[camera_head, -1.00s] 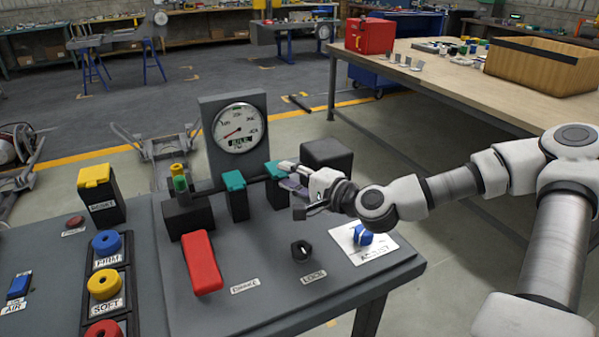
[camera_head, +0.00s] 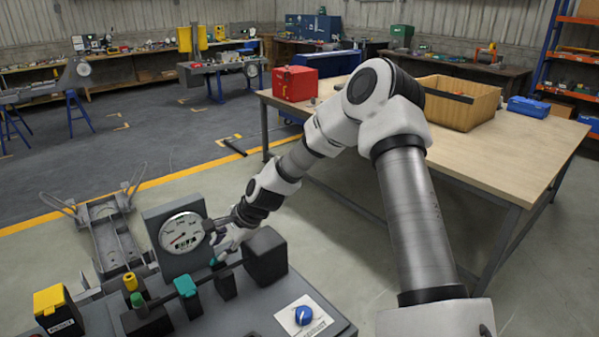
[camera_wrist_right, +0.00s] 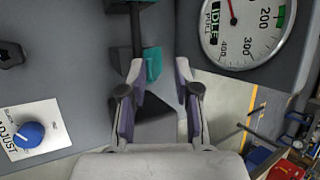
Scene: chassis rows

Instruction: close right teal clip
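The right teal clip (camera_head: 216,261) sits on the dark bar in front of the gauge. It is partly hidden behind my right gripper (camera_head: 222,243) in the head view. In the right wrist view the teal clip (camera_wrist_right: 153,64) shows just beside the left finger, inside the gap. My right gripper (camera_wrist_right: 160,68) is open there, its fingers apart. I cannot tell whether the finger touches the clip. The left teal clip (camera_head: 185,286) sits further left along the bar. My left gripper is out of view.
The round gauge (camera_head: 182,234) stands close behind the bar. A black block (camera_head: 266,256) is at the bar's right end. The blue adjust knob (camera_head: 303,315) is at the front right. A yellow-topped reset box (camera_head: 58,312) is at the left.

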